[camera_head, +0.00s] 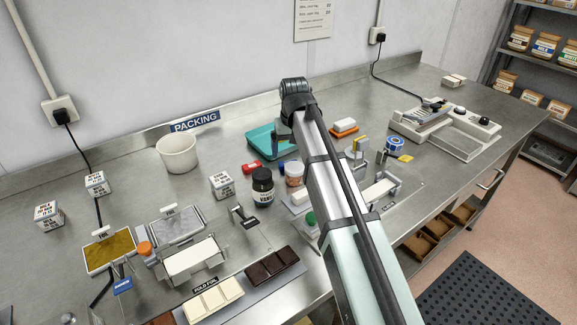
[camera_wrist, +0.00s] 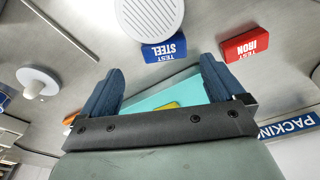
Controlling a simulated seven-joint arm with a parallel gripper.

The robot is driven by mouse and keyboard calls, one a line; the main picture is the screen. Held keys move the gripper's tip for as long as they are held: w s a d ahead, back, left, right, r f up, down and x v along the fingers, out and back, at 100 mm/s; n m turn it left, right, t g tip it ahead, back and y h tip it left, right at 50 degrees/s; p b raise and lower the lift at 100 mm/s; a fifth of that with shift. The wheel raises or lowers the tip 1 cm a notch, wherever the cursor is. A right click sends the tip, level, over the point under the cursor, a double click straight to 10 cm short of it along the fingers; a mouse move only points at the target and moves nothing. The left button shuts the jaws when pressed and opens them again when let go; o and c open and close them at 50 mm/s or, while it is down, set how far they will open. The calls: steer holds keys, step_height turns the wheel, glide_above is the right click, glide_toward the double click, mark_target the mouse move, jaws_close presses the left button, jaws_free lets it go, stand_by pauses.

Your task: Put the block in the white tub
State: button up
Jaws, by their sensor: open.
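A white tub (camera_head: 178,153) stands left of the middle in the head view, below the PACKING sign. Two labelled blocks show. The red TEST IRON block (camera_head: 251,167) also lies at the upper right of the wrist view (camera_wrist: 246,46). The blue TEST STEEL block (camera_wrist: 164,51) lies ahead of the gap between my fingers; the arm partly hides it in the head view. My gripper (camera_wrist: 161,72) is open, with nothing seen held. A small yellow piece (camera_wrist: 166,105) shows in a teal tray beyond the jaws, mostly hidden. My fingers are hidden in the head view.
The teal tray (camera_head: 259,140) sits left of my arm. A scale-like machine (camera_head: 445,130) is at right. Bench around the tub is fairly clear.

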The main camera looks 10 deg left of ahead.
steer(key=shift+w+a+f, duration=0.1)
steer(key=shift+a+f, duration=0.15)
steer(key=shift+f, duration=1.05)
steer(key=shift+a+f, duration=0.2)
steer(key=shift+f, duration=1.05)
steer(key=c, duration=1.2)
steer(key=shift+r, duration=0.1)
